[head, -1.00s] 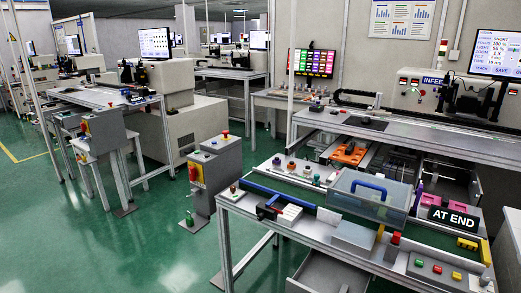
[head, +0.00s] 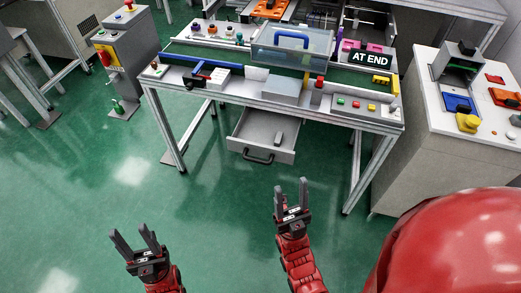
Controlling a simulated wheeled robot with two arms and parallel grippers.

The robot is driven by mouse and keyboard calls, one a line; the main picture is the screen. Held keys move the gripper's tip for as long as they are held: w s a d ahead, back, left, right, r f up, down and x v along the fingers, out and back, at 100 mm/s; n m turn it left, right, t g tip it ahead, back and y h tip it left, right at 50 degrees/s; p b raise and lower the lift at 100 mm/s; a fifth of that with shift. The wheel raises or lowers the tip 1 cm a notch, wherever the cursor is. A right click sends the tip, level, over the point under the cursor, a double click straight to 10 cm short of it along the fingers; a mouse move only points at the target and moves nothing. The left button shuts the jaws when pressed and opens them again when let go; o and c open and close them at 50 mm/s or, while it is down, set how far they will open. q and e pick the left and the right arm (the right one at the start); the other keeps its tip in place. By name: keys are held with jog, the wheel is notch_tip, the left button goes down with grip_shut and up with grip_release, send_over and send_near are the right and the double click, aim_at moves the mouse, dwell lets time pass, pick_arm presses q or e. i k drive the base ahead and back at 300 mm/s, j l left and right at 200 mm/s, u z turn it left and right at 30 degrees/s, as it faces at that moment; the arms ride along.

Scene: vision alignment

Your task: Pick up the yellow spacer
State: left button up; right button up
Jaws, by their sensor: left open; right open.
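Several yellow pieces show, and I cannot tell for sure which is the spacer. A yellow notched block (head: 381,79) lies at the right end of the bench, in front of the AT END sign (head: 371,58). A yellow knob-like piece (head: 467,123) sits on the white cabinet at the right. A thin yellow upright piece (head: 306,80) stands by the clear bin. My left gripper (head: 133,238) is open and empty over the floor at lower left. My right gripper (head: 291,190) is open and empty in front of the bench, below the drawer. Both are well apart from the yellow pieces.
The bench (head: 220,92) carries a clear blue-handled bin (head: 290,52) and a button panel (head: 357,105). Its drawer (head: 262,134) stands open toward me, holding a small grey piece. The white cabinet (head: 425,105) stands at right. Green floor in front is free.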

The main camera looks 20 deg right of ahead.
aim_at(383, 80)
jog(key=z, duration=1.45)
jog(key=i+l+u, duration=0.1)
